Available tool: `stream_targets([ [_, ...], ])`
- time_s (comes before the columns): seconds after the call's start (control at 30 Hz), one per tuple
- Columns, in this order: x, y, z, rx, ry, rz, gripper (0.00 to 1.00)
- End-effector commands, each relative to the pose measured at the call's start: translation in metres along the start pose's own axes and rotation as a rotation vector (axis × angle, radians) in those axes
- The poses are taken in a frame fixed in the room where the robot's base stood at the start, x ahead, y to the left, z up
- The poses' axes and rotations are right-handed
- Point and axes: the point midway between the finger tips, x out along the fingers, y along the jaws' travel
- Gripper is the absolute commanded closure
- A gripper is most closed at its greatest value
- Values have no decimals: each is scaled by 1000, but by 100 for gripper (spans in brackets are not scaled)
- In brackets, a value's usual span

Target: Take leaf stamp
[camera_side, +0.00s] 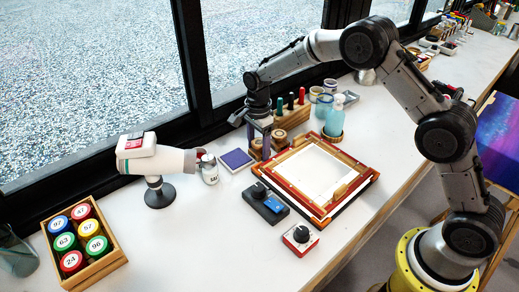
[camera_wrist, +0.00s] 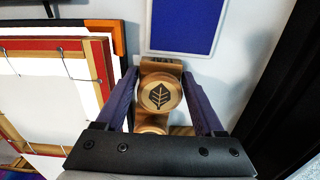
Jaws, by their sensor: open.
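The leaf stamp (camera_wrist: 158,95) is a round wooden piece with a dark leaf mark on its top. In the wrist view it lies between the two purple fingers of my gripper (camera_wrist: 165,100), which are open on either side of it. Whether the fingers touch it I cannot tell. In the side view my gripper (camera_side: 260,137) points down among the wooden stamps, just left of the wooden rack, and its fingers partly hide the stamp there.
A blue ink pad (camera_side: 236,160) lies left of the gripper. A red-framed screen (camera_side: 345,203) lies to the right. The wooden rack (camera_side: 292,117) with coloured handles and a teal spray bottle (camera_side: 335,117) stand behind. Control boxes (camera_side: 268,203) sit in front.

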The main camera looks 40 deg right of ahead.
Motion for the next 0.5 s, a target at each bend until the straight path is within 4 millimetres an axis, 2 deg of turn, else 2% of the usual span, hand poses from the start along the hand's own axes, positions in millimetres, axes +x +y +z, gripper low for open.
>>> stream_targets([
  [0.1,0,0,0,0,0,0,32],
  [0.33,0,0,0,0,0,0,73],
  [0.5,-1,0,0,0,0,-1,74],
])
